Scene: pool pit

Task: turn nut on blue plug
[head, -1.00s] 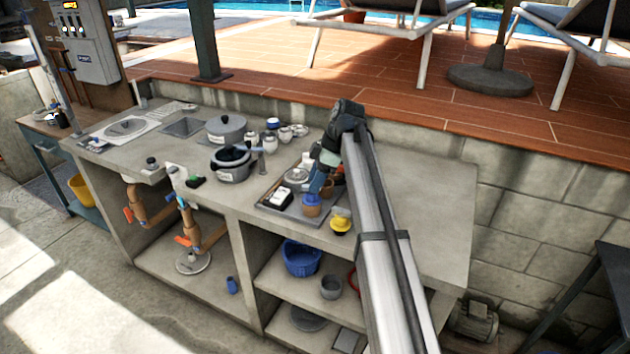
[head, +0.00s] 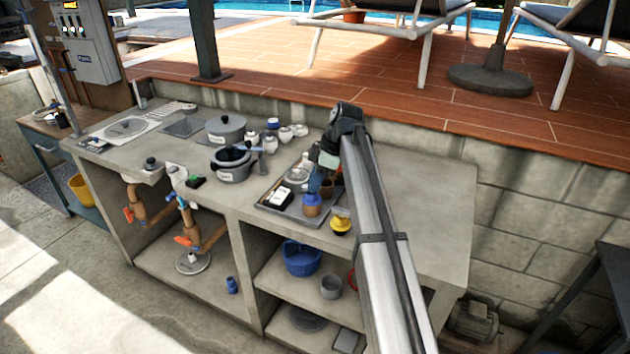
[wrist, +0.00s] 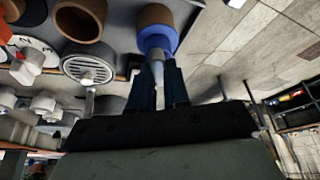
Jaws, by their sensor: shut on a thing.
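The blue plug (head: 312,199) stands upright on the tray, with a blue top over a tan-brown lower part. It also shows in the wrist view (wrist: 156,38), directly beyond my fingertips. A pale, thin piece, which looks like the nut on its stem (wrist: 158,74), rises from the plug's blue top between my fingers. My gripper (head: 318,184) is above the plug, pointing down at it. In the wrist view my gripper (wrist: 158,80) has its dark blue fingers closed about the pale piece. The fingers hide most of the nut, so its shape cannot be told.
A yellow-and-black plug (head: 340,224) stands right of the tray. Pots (head: 232,163) stand to the left. The counter's right side is clear.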

